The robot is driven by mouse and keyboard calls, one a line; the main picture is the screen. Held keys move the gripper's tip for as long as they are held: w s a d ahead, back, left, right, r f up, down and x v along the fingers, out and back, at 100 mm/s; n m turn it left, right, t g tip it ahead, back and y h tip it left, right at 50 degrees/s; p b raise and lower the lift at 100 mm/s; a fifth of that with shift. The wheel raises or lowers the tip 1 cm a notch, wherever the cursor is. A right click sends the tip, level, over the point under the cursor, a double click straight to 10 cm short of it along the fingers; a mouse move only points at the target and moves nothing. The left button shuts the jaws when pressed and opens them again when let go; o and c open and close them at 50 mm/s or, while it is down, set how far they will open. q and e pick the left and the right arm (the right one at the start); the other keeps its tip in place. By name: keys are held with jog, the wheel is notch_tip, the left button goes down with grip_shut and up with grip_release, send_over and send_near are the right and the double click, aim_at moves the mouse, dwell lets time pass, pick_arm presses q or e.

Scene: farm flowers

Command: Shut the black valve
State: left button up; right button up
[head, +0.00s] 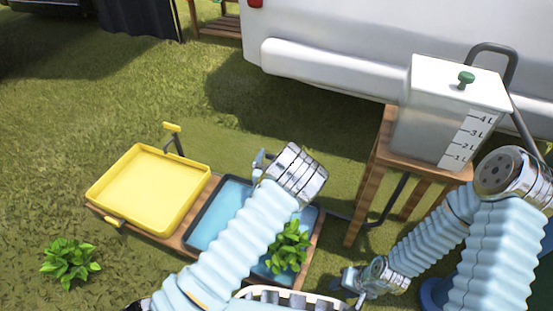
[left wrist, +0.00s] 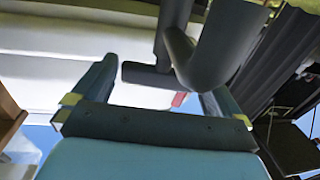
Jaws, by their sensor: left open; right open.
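A dark grey-black pipe (left wrist: 215,45) with a flat lever-like piece (left wrist: 147,75) shows in the left wrist view, and it looks like the black valve. The flat piece lies between the fingers of my left gripper (left wrist: 155,95), which is open; I cannot tell whether they touch. In the head view my left gripper (head: 258,163) is mostly hidden behind its own wrist, above the blue tray's far edge. The valve cannot be made out there. My right gripper (head: 349,280) is open and appears empty, low at the right of the blue tray.
A marked white tank (head: 425,110) with a green knob (head: 466,79) stands on a wooden stand (head: 379,165). A dark hose (head: 393,200) runs below it. A yellow tray (head: 150,185) and a blue tray (head: 207,222) lie left of it. Open grass is beyond; a white vehicle (head: 335,60) is behind.

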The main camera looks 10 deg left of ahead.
pick_arm(q)
jog(key=shift+w, duration=0.4)
jog(key=c, duration=0.8)
jog(key=shift+o, duration=0.2)
jog(key=shift+a+m+h, duration=0.1)
jog(key=shift+m+h, duration=0.3)
jog(key=shift+h, duration=0.3)
jog(key=shift+m+h, duration=0.4)
jog(key=shift+h, duration=0.2)
jog(key=o, duration=0.8)
jog(key=shift+c, duration=0.2)
jog(key=shift+s, duration=0.1)
